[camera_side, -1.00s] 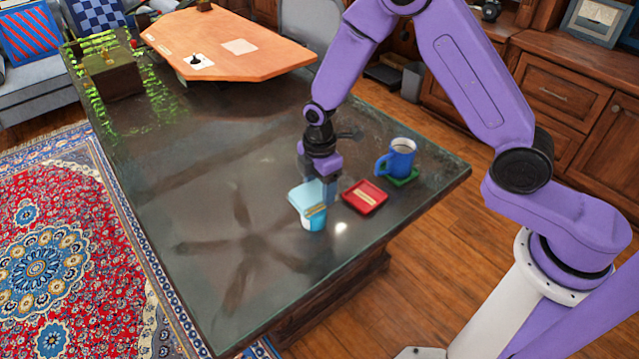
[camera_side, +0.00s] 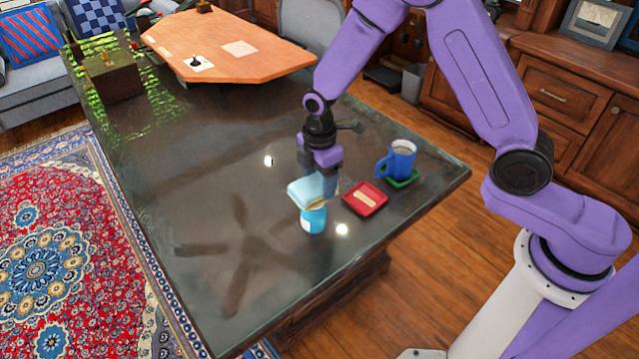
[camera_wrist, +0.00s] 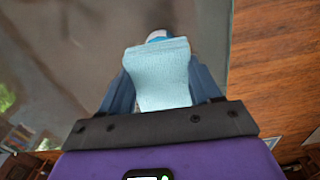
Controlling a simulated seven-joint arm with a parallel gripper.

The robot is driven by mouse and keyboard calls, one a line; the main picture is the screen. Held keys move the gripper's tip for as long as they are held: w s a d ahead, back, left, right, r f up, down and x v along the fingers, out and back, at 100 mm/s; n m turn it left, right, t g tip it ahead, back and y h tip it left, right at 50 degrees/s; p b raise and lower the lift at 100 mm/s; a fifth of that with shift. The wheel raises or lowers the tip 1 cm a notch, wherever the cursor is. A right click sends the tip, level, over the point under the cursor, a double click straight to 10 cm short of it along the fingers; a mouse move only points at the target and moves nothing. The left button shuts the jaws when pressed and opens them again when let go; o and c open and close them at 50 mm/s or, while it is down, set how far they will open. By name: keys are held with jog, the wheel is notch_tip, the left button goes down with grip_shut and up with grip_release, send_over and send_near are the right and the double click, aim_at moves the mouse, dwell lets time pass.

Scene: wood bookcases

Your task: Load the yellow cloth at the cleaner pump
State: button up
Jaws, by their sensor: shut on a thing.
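No plainly yellow cloth shows; my gripper (camera_side: 324,180) is shut on a light blue cloth (camera_side: 307,190) with a tan lower edge. In the wrist view the cloth (camera_wrist: 162,75) sits between the two blue fingers of my gripper (camera_wrist: 163,92), its far end sticking out beyond them. In the side view the cloth is held above the dark table (camera_side: 220,170). A small blue container with a white label (camera_side: 313,221) stands just below and in front of it. The cloth hides its top, so I cannot tell whether it is the cleaner pump. Its edge peeks out in the wrist view (camera_wrist: 157,35).
A red tray with a tan label (camera_side: 365,199) lies right of my gripper. Behind it a blue mug (camera_side: 398,158) stands on a green coaster (camera_side: 403,182). An orange board (camera_side: 235,50) is at the far end.

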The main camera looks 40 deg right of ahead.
aim_at(319, 182)
jog(key=shift+r, duration=2.1)
